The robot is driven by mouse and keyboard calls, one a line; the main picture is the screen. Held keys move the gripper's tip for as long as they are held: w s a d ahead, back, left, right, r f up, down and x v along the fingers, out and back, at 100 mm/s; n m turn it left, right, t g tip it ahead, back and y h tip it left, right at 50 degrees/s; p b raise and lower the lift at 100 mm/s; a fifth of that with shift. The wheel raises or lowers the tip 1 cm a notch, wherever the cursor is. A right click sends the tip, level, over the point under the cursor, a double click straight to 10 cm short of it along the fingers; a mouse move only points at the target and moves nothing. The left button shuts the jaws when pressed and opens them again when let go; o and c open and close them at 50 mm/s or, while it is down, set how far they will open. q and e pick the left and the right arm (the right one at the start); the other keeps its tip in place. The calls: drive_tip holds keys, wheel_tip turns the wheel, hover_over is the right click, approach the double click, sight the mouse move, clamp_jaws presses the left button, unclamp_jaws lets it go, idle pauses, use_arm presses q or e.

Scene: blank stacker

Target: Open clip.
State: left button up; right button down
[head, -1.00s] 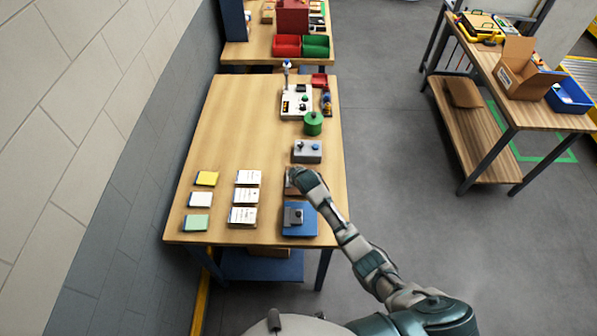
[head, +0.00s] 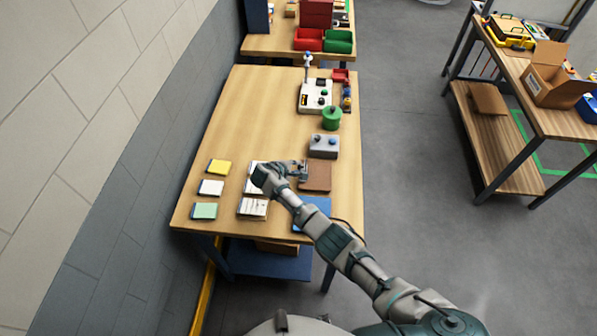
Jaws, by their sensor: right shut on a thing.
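My right gripper (head: 300,169) is at the upper left edge of a flat brown plate (head: 317,178), beside the middle column of white cards. It is shut on a small grey part that looks like the clip; the part is mostly hidden by the fingers, so its shape and whether it is open cannot be told. A blue plate (head: 318,206) lies nearer, partly covered by my right arm, which hides the block on it. My left gripper is not in view.
A grey box with buttons (head: 323,146), a green cylinder (head: 332,118) and a white control panel (head: 315,97) stand behind. Yellow (head: 219,167), white (head: 211,187) and green (head: 205,211) pads lie left. The table's (head: 260,110) back left is clear.

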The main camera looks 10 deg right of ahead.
drive_tip(key=shift+a+f+n+h+b, duration=0.35)
drive_tip(key=shift+f+h+b, duration=0.3)
drive_tip(key=shift+b, duration=0.55)
drive_tip(key=shift+s, duration=0.1)
drive_tip(key=shift+d, duration=0.1)
drive_tip(key=c, duration=1)
unclamp_jaws()
drive_tip(key=shift+d, duration=0.1)
drive_tip(key=shift+w+r, duration=0.1)
drive_tip(key=shift+w, duration=0.1)
